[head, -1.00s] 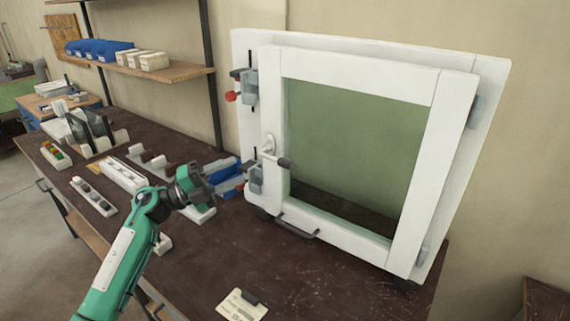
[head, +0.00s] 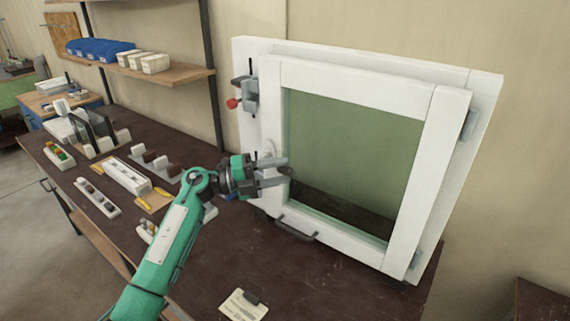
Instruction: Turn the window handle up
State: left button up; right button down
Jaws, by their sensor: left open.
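The white window (head: 275,102) stands upright on the dark bench, its sash closed or nearly closed in the frame. Its handle (head: 285,171) is on the left side of the sash, and its dark grip lies sideways, pointing right. The handle is partly hidden by my gripper. My left gripper (head: 284,172) is open, with its fingers pointing right at the handle grip. The fingers overlap the grip in the picture; I cannot tell whether they touch it. My right gripper is not in view.
A red-tipped clamp (head: 241,98) sits on the frame's upper left. A dark pull bar (head: 297,229) sticks out below the sash. A clipboard or note (head: 243,304) lies at the front of the bench.

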pick_arm(q)
jog(key=shift+x, duration=1)
grip_shut()
